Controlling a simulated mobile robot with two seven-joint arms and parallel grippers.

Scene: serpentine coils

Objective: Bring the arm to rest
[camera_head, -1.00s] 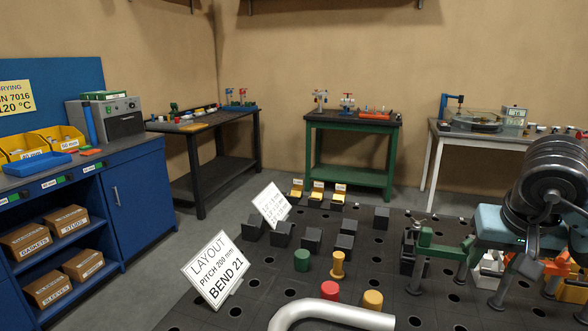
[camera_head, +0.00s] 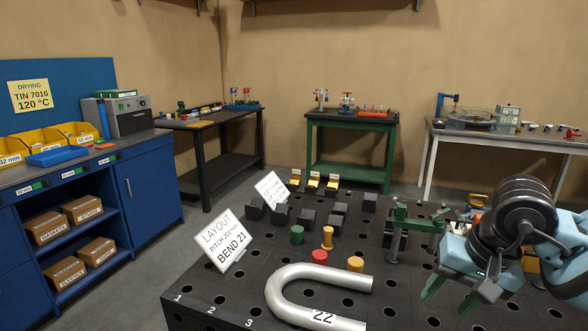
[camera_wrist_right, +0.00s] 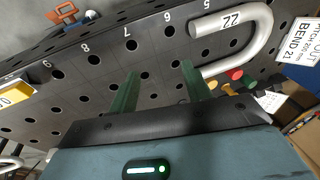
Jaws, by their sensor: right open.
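My right gripper (camera_head: 450,296) is at the right of the head view, above the dark perforated table, with its two green fingers apart. In the right wrist view the same gripper (camera_wrist_right: 158,68) is open, with nothing between its fingers, over the hole-studded table top. A silver U-shaped tube (camera_head: 283,288) marked 22 lies on the table to the left of the gripper. The tube also shows in the wrist view (camera_wrist_right: 262,45), apart from the fingers. My left gripper is not in view.
A green clamp fixture (camera_head: 417,222) stands behind my right gripper. Red (camera_head: 320,257), yellow (camera_head: 355,264) and green (camera_head: 297,234) pegs stand behind the tube. A BEND 21 sign (camera_head: 223,240) is at the table's left. Bare table lies between tube and gripper.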

